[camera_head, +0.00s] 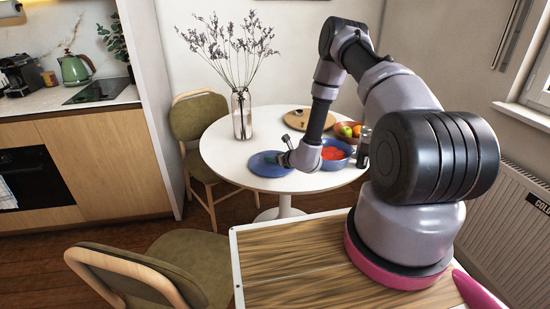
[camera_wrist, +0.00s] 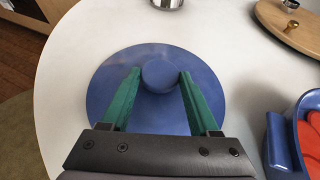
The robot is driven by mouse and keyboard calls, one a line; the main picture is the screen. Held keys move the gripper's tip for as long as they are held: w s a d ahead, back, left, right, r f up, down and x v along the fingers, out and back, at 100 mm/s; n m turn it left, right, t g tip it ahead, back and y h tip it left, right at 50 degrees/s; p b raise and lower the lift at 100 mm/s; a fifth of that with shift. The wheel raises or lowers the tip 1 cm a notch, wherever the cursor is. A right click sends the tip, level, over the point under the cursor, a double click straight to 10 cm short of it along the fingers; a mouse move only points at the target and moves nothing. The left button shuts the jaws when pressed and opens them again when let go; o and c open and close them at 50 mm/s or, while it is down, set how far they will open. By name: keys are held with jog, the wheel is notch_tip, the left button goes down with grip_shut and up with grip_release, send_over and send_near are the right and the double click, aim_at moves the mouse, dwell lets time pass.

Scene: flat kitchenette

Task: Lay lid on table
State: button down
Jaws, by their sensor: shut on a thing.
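The lid (camera_head: 264,165) is a flat blue disc with a round blue knob, near the left front of the white round table (camera_head: 222,137). In the wrist view the lid (camera_wrist: 108,78) is centred, with its knob (camera_wrist: 159,76) between the green fingers. My gripper (camera_wrist: 155,90) is over the lid and shut on its knob. In the head view my gripper (camera_head: 283,161) is small and partly hidden by the wrist. The lid looks level and close to the tabletop; I cannot tell whether it touches.
A blue pot (camera_head: 337,163) with red contents stands right of the lid. A glass vase (camera_head: 241,115) with dried flowers, a wooden board (camera_head: 296,119) and a fruit bowl (camera_head: 342,131) stand farther back. A dark bottle (camera_head: 363,150) stands beside the pot.

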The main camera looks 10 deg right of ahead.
jog(key=shift+c, duration=0.6)
grip_release()
jog(key=shift+f, duration=0.1)
